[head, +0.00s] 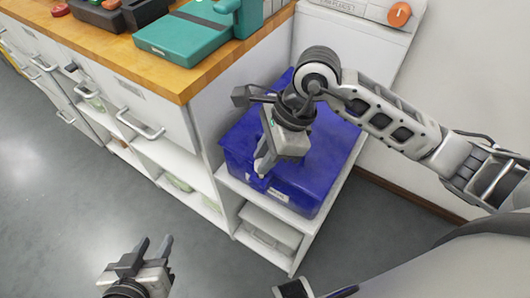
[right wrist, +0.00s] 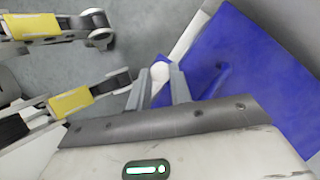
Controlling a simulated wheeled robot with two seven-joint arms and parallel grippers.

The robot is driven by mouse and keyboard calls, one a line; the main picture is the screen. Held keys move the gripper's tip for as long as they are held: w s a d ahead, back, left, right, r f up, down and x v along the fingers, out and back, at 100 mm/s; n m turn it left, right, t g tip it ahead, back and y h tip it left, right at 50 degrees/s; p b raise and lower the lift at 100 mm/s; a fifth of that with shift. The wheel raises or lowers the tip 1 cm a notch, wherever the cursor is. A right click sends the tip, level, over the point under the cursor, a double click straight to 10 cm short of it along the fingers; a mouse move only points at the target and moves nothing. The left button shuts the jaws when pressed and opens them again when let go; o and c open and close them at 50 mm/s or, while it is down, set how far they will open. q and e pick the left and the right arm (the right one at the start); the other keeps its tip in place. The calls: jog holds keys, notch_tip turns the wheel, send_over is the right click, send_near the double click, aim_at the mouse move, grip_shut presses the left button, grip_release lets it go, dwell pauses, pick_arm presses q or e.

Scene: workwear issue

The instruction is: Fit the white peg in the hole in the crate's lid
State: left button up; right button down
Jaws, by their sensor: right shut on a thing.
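The blue crate (head: 322,172) with its lid stands on a low white shelf at the right end of the counter. In the right wrist view the blue lid (right wrist: 258,80) has a small dark spot (right wrist: 222,66) that looks like the hole. My right gripper (head: 262,166) is over the crate's near left part, shut on the white peg (right wrist: 160,71). The peg is mostly hidden between the fingers and shows left of the dark spot; its height above the lid is unclear. My left gripper (head: 154,246) is open and empty, low above the floor.
A wooden counter (head: 190,75) with white drawers and open shelves stands left of the crate. A teal device (head: 185,45) sits on the counter. A white panel with an orange knob (head: 399,14) is behind the crate. The grey floor in front is clear.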

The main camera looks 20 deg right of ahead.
jog(key=shift+f+b, duration=1.25)
dwell(0.5)
jog(key=c, duration=1.2)
grip_release()
jog(key=shift+r, duration=0.1)
jog(key=shift+r+p, duration=3.05)
jog(key=shift+r, duration=1.4)
